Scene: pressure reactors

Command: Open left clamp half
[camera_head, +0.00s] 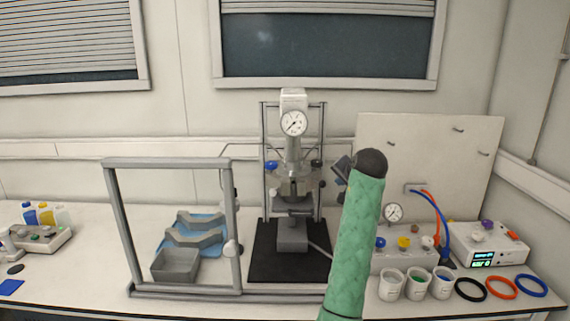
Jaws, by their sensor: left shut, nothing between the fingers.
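The pressure reactor (292,165) stands at the back middle of the bench, with a round gauge (293,123) on top and dark fittings around its head. The left clamp half cannot be told apart clearly in the reactor's small head area. My left gripper (342,168) is a small dark shape just right of the reactor head, shut and empty. The dark end of my green arm partly hides it, and I cannot tell whether it touches the reactor. My right gripper is not in view.
A grey frame (109,220) stands left of the reactor. Behind it are a blue mat (218,246) with two grey angled pieces and a grey open box (175,265). White cups (417,285), coloured rings (501,287) and a controller (490,245) stand at right.

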